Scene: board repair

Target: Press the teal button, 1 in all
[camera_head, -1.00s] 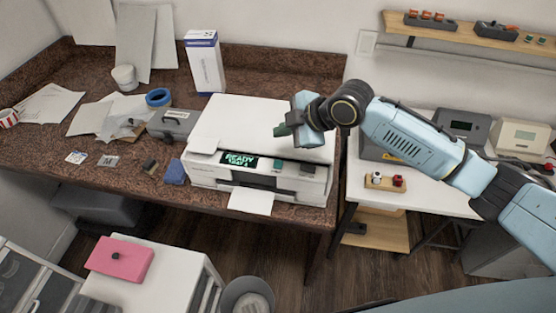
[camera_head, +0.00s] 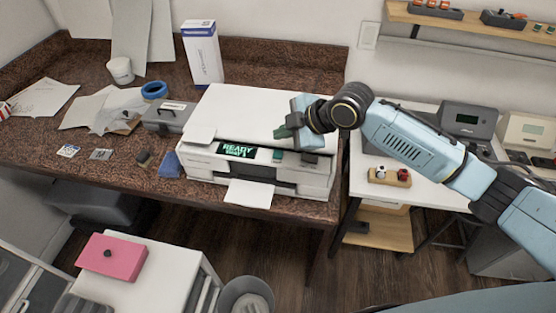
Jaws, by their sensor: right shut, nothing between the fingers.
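The white printer (camera_head: 254,110) stands on the brown speckled desk. Its front panel has a dark display (camera_head: 237,150) with green text that starts with "READY". The teal button (camera_head: 278,155) is right of the display, with a darker button (camera_head: 309,158) further right. My right gripper (camera_head: 282,133) is shut and empty. Its teal fingertips hang over the printer's lid, just behind and above the teal button, apart from it in the picture. My left gripper is not in view.
A white sheet (camera_head: 249,193) sticks out of the printer's front. A tall white box (camera_head: 203,54), a grey case (camera_head: 168,117), blue tape (camera_head: 154,89) and papers (camera_head: 45,97) are on the desk. A side table (camera_head: 430,185) with devices stands right.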

